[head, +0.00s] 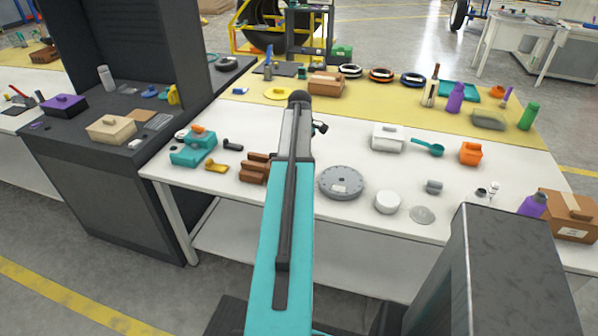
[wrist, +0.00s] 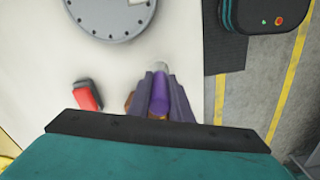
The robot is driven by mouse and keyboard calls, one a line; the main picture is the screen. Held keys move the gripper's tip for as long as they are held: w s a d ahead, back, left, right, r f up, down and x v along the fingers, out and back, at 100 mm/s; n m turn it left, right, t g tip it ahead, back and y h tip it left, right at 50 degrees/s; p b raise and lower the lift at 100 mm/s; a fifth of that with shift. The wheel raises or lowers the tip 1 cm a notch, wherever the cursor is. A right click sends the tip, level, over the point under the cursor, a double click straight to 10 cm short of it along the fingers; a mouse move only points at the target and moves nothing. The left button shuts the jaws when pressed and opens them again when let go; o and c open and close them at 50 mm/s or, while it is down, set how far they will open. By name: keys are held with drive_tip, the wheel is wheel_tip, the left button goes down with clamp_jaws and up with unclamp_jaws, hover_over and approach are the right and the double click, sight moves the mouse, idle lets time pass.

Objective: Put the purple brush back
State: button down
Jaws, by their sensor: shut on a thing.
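In the wrist view my gripper (wrist: 160,88) is shut on the purple brush (wrist: 158,98). The brush lies between the two dark fingers, and a pale grey tip shows beyond the purple part. Orange-brown shows beside and below the fingers; I cannot tell what it belongs to. The held brush hangs over or near the white tabletop (wrist: 45,60); its height is unclear. In the head view my teal arm reaches over the white bench, and it hides the fingers and the held brush.
A grey round disc (head: 341,182) lies on the white bench; brown blocks (head: 256,168) are left of my arm. A red object (wrist: 87,96) lies left of the gripper. A purple bottle (head: 455,98) stands on the yellow mat (head: 395,110). A cardboard box (head: 568,215) is right.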

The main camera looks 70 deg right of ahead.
drive_tip(key=shift+d, duration=0.1)
idle(0.3)
drive_tip(key=shift+f+p, duration=0.7)
drive_tip(key=shift+f, duration=1.1)
drive_tip(key=shift+f, duration=0.1)
drive_tip(key=c, duration=1.6)
unclamp_jaws()
drive_tip(key=shift+r+b, duration=1.6)
drive_tip(key=shift+r, duration=4.5)
